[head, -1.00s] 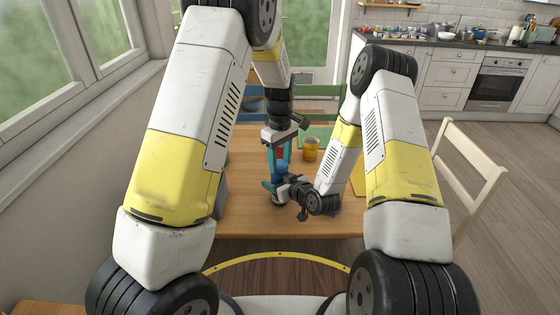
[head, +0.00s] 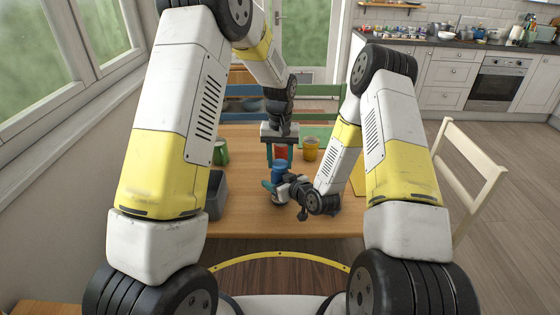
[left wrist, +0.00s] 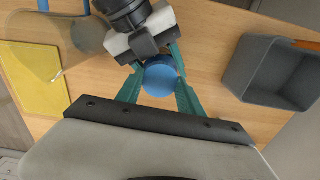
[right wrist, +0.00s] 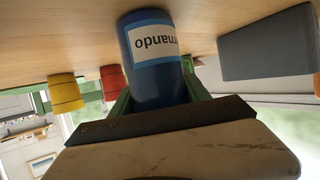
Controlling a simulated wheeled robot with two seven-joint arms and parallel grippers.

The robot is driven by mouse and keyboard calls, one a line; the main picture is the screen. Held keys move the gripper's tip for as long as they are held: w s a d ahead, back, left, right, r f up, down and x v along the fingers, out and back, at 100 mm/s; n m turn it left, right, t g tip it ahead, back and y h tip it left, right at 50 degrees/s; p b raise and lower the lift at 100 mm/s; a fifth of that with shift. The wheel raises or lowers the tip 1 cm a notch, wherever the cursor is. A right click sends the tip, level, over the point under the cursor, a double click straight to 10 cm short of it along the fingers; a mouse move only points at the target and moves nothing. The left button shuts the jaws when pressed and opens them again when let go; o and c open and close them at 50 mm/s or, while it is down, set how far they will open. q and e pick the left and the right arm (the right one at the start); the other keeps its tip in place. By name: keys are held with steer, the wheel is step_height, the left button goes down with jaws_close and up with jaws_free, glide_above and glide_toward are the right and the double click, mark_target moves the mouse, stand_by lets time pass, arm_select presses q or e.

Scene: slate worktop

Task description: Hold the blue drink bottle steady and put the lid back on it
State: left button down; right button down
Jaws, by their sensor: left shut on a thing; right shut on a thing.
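The blue drink bottle (head: 278,178) stands upright on the wooden table; its white name label shows in the right wrist view (right wrist: 155,45). My right gripper (head: 279,187) is shut around the bottle from the side. A round blue lid (left wrist: 160,78) is between the teal fingers of my left gripper (left wrist: 160,92), which points straight down over the bottle and is shut on the lid. The lid is in line with the bottle top. I cannot tell whether it is seated, since the fingers and the right gripper hide the joint.
A grey bin (head: 215,195) and a green mug (head: 221,152) stand to the left. A yellow cup (head: 310,149) stands behind to the right, and a red cup (right wrist: 112,82) stands behind the bottle. The table's front is clear.

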arm_select(q)
steer(key=c, duration=0.7)
jaws_free()
steer(key=shift+c, duration=0.2)
steer(key=shift+r, duration=2.25)
step_height(320, 180, up, 4)
steer(key=n, duration=0.5)
steer(key=shift+f, duration=0.25)
